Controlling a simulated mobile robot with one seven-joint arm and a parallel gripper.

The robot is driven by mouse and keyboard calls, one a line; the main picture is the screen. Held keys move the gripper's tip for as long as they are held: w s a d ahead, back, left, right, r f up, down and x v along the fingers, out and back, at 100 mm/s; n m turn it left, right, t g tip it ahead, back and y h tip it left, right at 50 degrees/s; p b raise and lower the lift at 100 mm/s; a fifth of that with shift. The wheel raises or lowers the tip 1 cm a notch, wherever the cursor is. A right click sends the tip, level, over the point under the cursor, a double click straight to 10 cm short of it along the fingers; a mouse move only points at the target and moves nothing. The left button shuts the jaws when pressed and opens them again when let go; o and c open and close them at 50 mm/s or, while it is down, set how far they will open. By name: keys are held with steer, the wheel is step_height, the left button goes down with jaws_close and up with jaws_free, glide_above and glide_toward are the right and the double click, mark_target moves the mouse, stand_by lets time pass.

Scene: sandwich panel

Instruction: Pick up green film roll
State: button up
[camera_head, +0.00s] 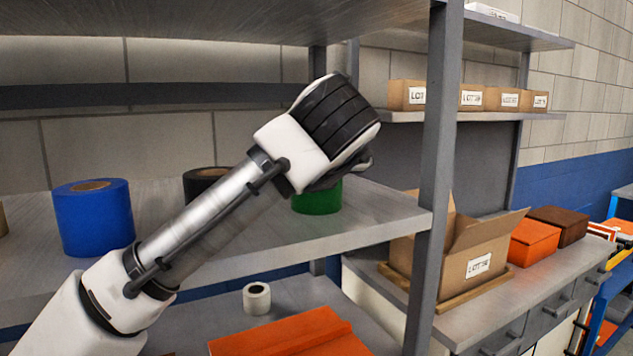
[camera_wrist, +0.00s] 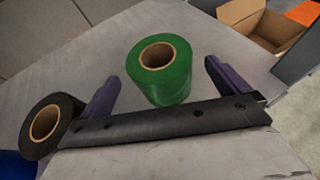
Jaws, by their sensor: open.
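The green film roll (camera_head: 318,198) stands upright on the grey metal shelf (camera_head: 375,215), partly hidden behind my arm's end in the head view. In the wrist view the green film roll (camera_wrist: 166,78) shows its brown cardboard core on top. My gripper (camera_wrist: 163,82) is open, with one dark finger to the left of the roll and one to its right. The roll appears between the fingers or just beyond them; I cannot tell exactly how deep. No contact with the roll is visible.
A blue roll (camera_head: 93,218) stands further left on the shelf. A grey post (camera_head: 437,150) rises at the shelf's right corner. A white roll (camera_head: 256,298) and an orange box (camera_head: 290,335) are below.

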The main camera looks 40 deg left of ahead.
steer(key=shift+w+a, duration=0.25)
steer(key=shift+a, duration=0.1)
steer(key=p+x, duration=0.1)
steer(key=x, duration=0.3)
steer(key=shift+w+a+f+p, duration=0.1)
steer(key=shift+w+p, duration=0.1)
steer(key=shift+p, duration=0.15)
steer(key=c, duration=1.1)
